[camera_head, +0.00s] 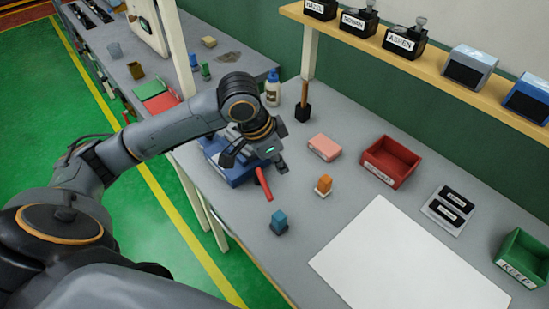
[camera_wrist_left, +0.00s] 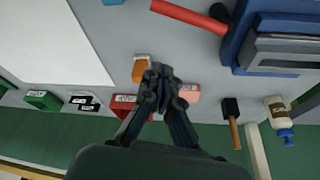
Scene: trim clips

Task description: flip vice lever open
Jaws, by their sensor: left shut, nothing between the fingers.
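The blue vice (camera_head: 232,174) sits near the front edge of the grey bench, partly hidden behind my left arm and gripper. Its red lever (camera_head: 264,184) sticks out from the vice's right side toward the front edge. In the left wrist view the vice (camera_wrist_left: 240,45) is at the upper right, with the red lever (camera_wrist_left: 190,14) reaching left from its dark pivot. My left gripper (camera_head: 281,166) is above the bench beside the vice. Its fingers (camera_wrist_left: 160,82) are together and empty, apart from the lever. My right gripper is not in view.
An orange block (camera_head: 324,184), a blue block (camera_head: 279,222) and a pink block (camera_head: 324,147) stand right of the vice. A mallet (camera_head: 303,108) and a bottle (camera_head: 272,88) stand behind. A red bin (camera_head: 390,163), green bin (camera_head: 523,257) and white sheet (camera_head: 405,262) lie farther right.

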